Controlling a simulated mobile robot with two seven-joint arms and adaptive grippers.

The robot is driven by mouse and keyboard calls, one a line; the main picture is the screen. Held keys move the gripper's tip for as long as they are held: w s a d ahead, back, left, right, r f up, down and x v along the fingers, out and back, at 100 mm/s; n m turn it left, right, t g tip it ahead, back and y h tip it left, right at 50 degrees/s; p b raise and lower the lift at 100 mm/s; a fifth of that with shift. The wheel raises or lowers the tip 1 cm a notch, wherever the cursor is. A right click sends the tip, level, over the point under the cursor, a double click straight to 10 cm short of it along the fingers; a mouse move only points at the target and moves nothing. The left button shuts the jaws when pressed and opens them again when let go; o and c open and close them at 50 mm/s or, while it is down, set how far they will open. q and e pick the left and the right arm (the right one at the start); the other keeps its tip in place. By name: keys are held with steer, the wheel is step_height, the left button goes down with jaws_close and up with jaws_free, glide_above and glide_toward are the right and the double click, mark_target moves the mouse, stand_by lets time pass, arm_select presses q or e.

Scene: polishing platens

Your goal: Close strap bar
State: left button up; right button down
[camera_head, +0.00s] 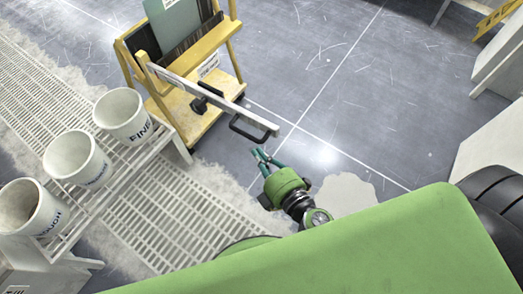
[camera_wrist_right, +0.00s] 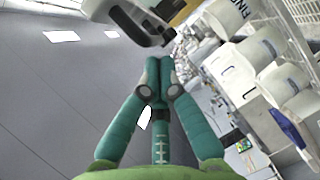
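The strap bar (camera_head: 180,85) is a pale grey beam joined to the left post of a yellow cart (camera_head: 215,40). It points out over the floor at an angle to the cart, its free end away from the cart's right post. A black handle (camera_head: 247,128) sits near that end. My right gripper (camera_head: 265,158) has teal fingers and is just below the handle, apart from it. In the wrist view my right gripper's fingertips (camera_wrist_right: 158,65) meet with nothing visible between them; the handle (camera_wrist_right: 145,22) is beyond them. My left gripper is not in view.
The cart holds upright dark and grey-green panels (camera_head: 175,25). White buckets (camera_head: 123,115) stand on a slatted rack at left. A floor grating (camera_head: 185,210) runs beside it. Pale benches (camera_head: 500,60) stand at right. The grey floor (camera_head: 330,90) between is clear.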

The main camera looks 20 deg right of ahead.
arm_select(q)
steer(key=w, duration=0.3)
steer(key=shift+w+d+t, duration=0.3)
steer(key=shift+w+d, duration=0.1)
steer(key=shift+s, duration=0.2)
